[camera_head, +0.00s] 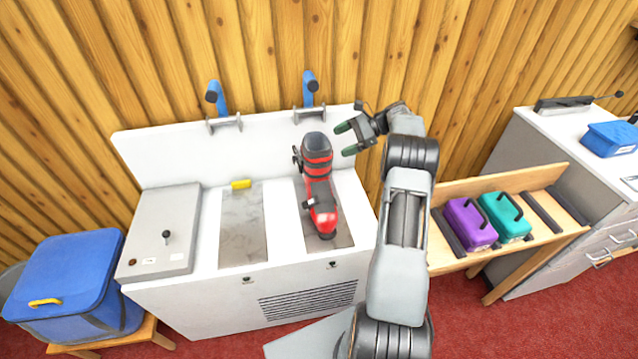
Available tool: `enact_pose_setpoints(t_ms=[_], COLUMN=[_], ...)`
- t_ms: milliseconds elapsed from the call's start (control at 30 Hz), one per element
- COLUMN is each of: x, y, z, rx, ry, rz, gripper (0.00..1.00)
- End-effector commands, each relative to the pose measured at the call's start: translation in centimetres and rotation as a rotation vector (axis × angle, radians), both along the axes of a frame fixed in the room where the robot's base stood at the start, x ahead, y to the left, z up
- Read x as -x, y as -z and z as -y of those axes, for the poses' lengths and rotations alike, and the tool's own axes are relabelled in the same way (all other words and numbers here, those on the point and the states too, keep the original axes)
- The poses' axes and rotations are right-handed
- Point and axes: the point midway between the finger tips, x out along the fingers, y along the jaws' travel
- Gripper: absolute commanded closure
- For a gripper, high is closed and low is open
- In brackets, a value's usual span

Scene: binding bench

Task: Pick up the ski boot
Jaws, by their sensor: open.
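The ski boot (318,175) is red and black and stands upright on the right-hand grey plate of the white bench, its toe towards the front. My gripper (346,139) is open and empty. Its two dark green-tipped fingers point left, towards the top of the boot's cuff, just right of it. In the picture a small gap shows between the fingertips and the boot. The depth of that gap is hard to tell.
Blue clamps (310,88) rise from the bench's back panel behind the boot. A grey control box (160,232) with a lever stands at left, near a yellow block (241,184). A wooden rack (455,264) with purple (470,224) and teal (505,217) cases is at right.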

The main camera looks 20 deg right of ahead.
Motion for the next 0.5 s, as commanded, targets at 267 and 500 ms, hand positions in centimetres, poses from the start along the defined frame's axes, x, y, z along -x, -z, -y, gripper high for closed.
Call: enact_pose_setpoints(t_ms=[267, 500], x=[-0.5, -1.5], y=[0.9, 2.0], z=[-1.8, -4.0], rx=[0.001, 0.001], ry=[0.0, -0.003], rz=[0.001, -0.002], gripper=[0.17, 0.17])
